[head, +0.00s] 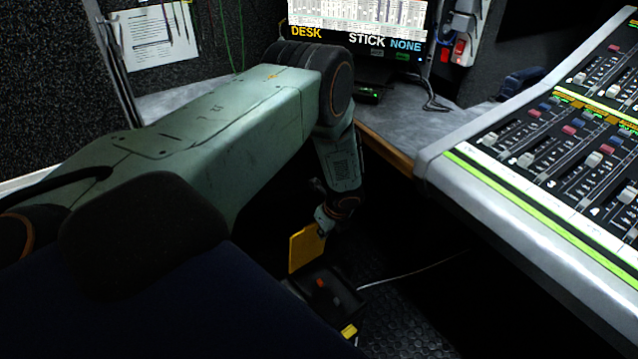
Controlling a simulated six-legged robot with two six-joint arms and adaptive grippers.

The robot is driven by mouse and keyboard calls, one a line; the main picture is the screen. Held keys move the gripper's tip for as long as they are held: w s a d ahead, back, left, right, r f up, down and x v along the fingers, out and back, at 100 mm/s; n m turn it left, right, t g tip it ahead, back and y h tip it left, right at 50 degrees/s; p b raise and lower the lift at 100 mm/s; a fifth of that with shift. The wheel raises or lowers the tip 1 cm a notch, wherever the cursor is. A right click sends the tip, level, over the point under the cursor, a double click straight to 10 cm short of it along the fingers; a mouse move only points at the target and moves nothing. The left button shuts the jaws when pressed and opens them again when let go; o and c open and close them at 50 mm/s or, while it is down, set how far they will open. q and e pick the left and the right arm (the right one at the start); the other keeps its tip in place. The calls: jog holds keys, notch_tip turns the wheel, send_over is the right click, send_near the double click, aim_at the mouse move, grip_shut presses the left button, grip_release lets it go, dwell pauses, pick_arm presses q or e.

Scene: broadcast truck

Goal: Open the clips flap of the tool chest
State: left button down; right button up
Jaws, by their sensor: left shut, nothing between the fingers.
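The tool chest (345,297) is a dark box low on the floor, below my left arm. A yellow flap (306,249) stands upright at its upper left side. A red item and a grey item show in the chest's top beside the flap. A second, smaller yellow part (349,330) is at the chest's near right corner. No label is readable, so I cannot tell which flap is marked clips. My left gripper (324,222) is shut and empty, pointing down at the upright flap's top edge; I cannot tell whether it touches. My right gripper is out of view.
A dark seat (200,290) fills the lower left and hides part of the chest. The mixing console (540,190) juts in from the right. A desk (400,115) with a monitor (358,20) stands behind. A thin pale cable (415,270) runs right from the chest.

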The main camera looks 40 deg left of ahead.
pick_arm(q)
notch_tip(320, 180, up, 10)
jog(key=p, duration=0.4)
jog(key=shift+a, duration=0.45)
jog(key=shift+w+f, duration=0.1)
jog(key=shift+f, duration=0.05)
